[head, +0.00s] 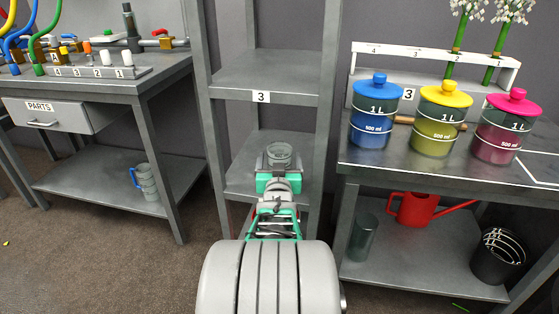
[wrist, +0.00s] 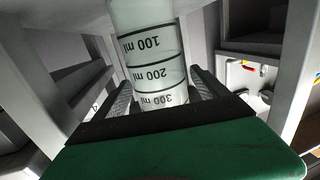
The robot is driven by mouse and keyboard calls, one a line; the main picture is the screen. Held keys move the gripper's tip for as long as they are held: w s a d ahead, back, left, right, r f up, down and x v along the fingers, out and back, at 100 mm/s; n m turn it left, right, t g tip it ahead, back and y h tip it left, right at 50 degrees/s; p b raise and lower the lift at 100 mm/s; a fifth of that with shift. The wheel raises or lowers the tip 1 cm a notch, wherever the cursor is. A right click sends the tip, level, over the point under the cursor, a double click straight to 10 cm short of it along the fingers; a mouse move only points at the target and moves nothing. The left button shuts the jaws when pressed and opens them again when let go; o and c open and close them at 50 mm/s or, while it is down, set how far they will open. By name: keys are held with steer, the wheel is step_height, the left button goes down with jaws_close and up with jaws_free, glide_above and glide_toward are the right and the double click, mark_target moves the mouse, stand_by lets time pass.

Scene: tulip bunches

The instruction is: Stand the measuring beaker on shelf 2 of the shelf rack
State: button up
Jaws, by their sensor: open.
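The measuring beaker, clear with black lines, shows in the wrist view (wrist: 150,55) with 100, 200 and 300 ml marks upside down in the picture. In the head view its round top (head: 281,153) shows just beyond my green gripper (head: 279,178). My gripper in the wrist view (wrist: 163,98) is open, one finger on each side of the beaker. The grey shelf rack (head: 200,90) has a board labelled 3 (head: 261,97). The beaker is at the board below it (head: 243,178), whose label is hidden by my arm. I cannot tell whether its base rests there.
Rack posts stand close on both sides of my arm. The right bench (head: 400,178) carries blue (head: 375,115), yellow (head: 442,120) and pink (head: 506,127) canisters. A red watering can (head: 413,208) is beneath. The left bench (head: 100,85) has a blue-grey cup (head: 146,183) on its lower shelf.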

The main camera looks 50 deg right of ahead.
steer(key=shift+r, duration=0.2)
steer(key=shift+s+a+r+p, duration=0.1)
steer(key=shift+s+a+p, duration=0.15)
steer(key=shift+p, duration=0.15)
steer(key=p+v, duration=0.2)
steer(key=v, duration=0.5)
steer(key=w+a+f+n+y, duration=0.25)
steer(key=w+a+y, duration=0.2)
steer(key=a, duration=0.25)
steer(key=w+a+f+n+y, duration=0.25)
steer(key=w+a+f, duration=0.2)
steer(key=a, duration=0.25)
steer(key=a+f+n+g+y, duration=0.35)
steer(key=a+y, duration=0.25)
steer(key=a, duration=1)
steer(key=s+a+n+g+y, duration=0.1)
steer(key=s+a+g, duration=0.3)
steer(key=s+a, duration=0.4)
steer(key=shift+n, duration=0.75)
steer(key=shift+s+f+g, duration=0.1)
steer(key=shift+s+g, duration=0.05)
steer(key=shift+g, duration=0.1)
